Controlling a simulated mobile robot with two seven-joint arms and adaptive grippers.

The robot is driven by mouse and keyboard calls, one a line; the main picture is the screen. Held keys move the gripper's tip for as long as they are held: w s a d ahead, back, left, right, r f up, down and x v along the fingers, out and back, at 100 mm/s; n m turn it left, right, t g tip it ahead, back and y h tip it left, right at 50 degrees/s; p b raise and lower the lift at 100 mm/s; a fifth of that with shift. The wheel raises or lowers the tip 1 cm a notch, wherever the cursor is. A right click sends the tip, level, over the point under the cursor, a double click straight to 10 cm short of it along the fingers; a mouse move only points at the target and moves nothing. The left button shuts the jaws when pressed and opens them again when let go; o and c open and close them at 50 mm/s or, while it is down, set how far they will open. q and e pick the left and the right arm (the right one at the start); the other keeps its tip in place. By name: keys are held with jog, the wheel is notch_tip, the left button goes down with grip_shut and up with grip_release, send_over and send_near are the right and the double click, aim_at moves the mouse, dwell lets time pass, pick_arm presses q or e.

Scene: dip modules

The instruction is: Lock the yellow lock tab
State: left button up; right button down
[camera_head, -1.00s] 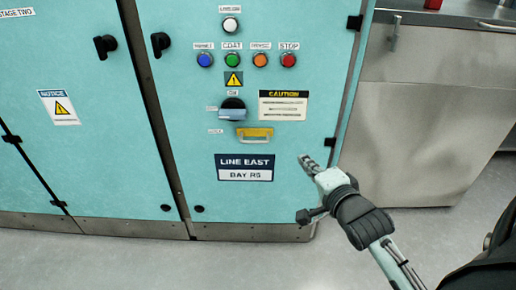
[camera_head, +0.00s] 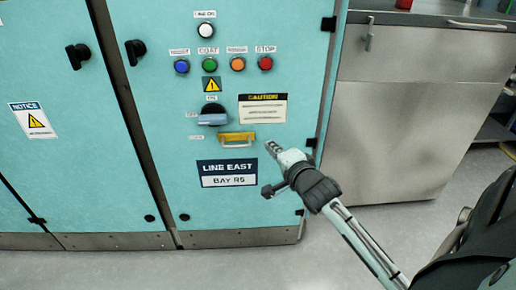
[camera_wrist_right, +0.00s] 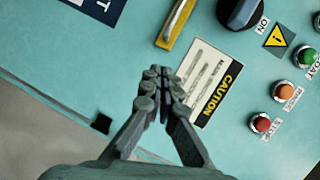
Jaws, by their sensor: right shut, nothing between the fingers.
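The yellow lock tab (camera_head: 237,138) sits on the teal cabinet door, below the rotary switch (camera_head: 212,115) and above the LINE EAST sign. It also shows at the top of the right wrist view (camera_wrist_right: 176,24), with a pale bar along it. My right gripper (camera_head: 270,147) is shut and empty, to the right of the tab and apart from it. In the right wrist view its fingertips (camera_wrist_right: 160,72) meet beside the caution label, below the tab in the picture. My left gripper is not in view.
A row of buttons, including the red stop button (camera_head: 265,63), is above the switch. The caution label (camera_head: 262,108) is right of the switch. The LINE EAST sign (camera_head: 227,173) is below the tab. A grey counter (camera_head: 400,110) stands right of the cabinet.

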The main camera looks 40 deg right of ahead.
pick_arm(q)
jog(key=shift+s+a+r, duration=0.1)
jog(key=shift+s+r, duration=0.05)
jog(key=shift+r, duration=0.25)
pick_arm(e)
jog(key=shift+w+a+f, duration=0.25)
jog(key=shift+w+a, duration=0.1)
jog(key=shift+w, duration=0.3)
jog(key=shift+w+a+f, duration=0.2)
jog(key=shift+w+a, duration=0.1)
jog(key=shift+w, duration=0.35)
jog(key=shift+w+a+f, duration=0.25)
jog(key=shift+w+a, duration=0.1)
jog(key=shift+w, duration=0.3)
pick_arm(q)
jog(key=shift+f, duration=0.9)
pick_arm(e)
jog(key=w+a, duration=0.1)
jog(key=a, duration=0.2)
jog(key=shift+w, duration=0.4)
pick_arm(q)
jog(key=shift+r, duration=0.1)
